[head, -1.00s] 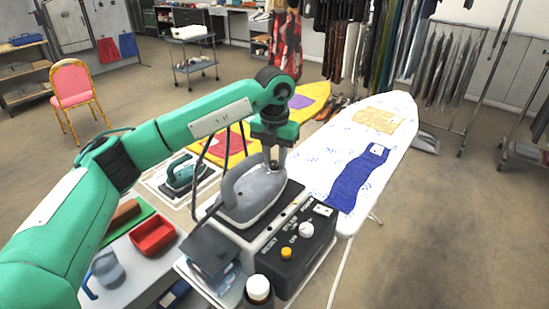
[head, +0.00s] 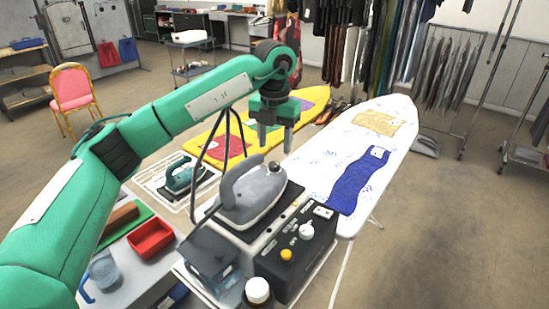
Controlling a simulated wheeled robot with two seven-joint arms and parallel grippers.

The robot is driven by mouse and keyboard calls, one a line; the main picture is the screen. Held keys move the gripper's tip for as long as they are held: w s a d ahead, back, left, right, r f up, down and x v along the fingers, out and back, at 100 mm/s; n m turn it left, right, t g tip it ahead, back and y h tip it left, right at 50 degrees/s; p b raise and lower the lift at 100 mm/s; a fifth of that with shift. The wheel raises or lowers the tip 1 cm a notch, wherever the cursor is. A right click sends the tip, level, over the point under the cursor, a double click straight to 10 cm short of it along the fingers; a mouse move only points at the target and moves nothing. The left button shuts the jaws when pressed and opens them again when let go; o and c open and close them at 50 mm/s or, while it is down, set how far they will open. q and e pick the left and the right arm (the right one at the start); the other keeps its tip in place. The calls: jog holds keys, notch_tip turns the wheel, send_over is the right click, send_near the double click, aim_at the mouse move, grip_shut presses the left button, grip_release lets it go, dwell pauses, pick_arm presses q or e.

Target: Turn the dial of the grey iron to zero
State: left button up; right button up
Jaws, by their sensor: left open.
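The grey iron (head: 252,205) stands on the dark plate of a steam station, its handle to the left. A small dial (head: 274,168) with a dark top sits on the iron's upper surface, near its far end. My left gripper (head: 275,148) is above the dial, fingers pointing down, open and empty, with a gap between fingertips and dial. The dial's marks are too small to read. My right gripper is not in view.
The station's black panel (head: 280,273) has a white knob (head: 306,230) and a yellow button (head: 286,254). A green iron (head: 184,176) stands behind at left. A white-patterned ironing board (head: 335,150) lies to the right. A brown bottle with a white cap (head: 257,290) stands in front.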

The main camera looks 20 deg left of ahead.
aim_at(275, 164)
pick_arm(q)
notch_tip(275, 164, up, 8)
jog(key=shift+r+b, duration=0.15)
jog(key=shift+b, duration=0.2)
